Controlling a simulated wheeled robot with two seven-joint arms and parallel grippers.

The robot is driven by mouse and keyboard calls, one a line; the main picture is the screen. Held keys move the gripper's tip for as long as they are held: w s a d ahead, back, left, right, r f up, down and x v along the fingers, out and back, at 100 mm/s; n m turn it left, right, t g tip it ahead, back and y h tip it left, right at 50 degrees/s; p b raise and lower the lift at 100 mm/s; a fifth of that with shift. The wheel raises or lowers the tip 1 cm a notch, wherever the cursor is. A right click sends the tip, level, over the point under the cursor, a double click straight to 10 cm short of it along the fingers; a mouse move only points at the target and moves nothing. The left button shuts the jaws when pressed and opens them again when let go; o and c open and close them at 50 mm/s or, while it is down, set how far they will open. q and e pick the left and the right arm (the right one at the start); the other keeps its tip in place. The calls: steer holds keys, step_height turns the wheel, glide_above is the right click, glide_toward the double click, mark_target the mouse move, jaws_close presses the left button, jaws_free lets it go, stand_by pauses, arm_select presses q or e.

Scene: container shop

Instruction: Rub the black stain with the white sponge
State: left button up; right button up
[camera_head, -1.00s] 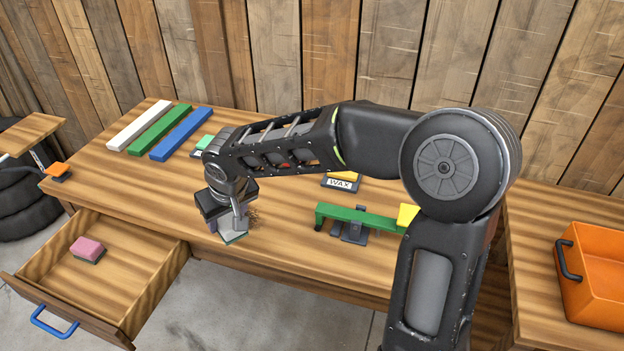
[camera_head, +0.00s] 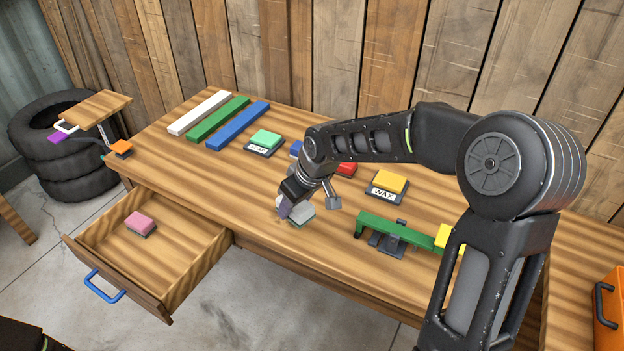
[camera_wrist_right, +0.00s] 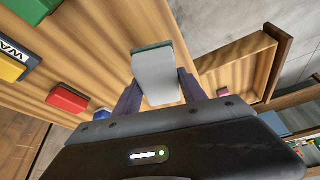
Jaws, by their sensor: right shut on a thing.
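The white sponge (camera_head: 304,214), with a green scouring side, is at the front part of the wooden table (camera_head: 235,190). My right gripper (camera_head: 292,208) is shut on it from above. In the right wrist view the sponge (camera_wrist_right: 156,78) sits between the two purple-grey fingers, at or just above the wood; I cannot tell if it touches. The black stain does not show clearly now; the gripper and sponge may hide it. My left gripper is not in view.
An open drawer (camera_head: 188,262) with a pink sponge (camera_head: 140,223) juts out at front left. A green bar on a stand (camera_head: 395,233) is to the right of the sponge. Yellow wax (camera_head: 390,180), a green block (camera_head: 265,140) and long bars (camera_head: 218,120) lie behind.

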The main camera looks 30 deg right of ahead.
steer(key=d+n, duration=0.1)
steer(key=w+d+n+p, duration=0.1)
steer(key=d, duration=0.1)
steer(key=d+y+p, duration=0.1)
steer(key=d, duration=0.1)
steer(key=shift+w+r+n+g, duration=0.3)
steer(key=shift+r+n, duration=0.1)
steer(key=shift+f, duration=0.1)
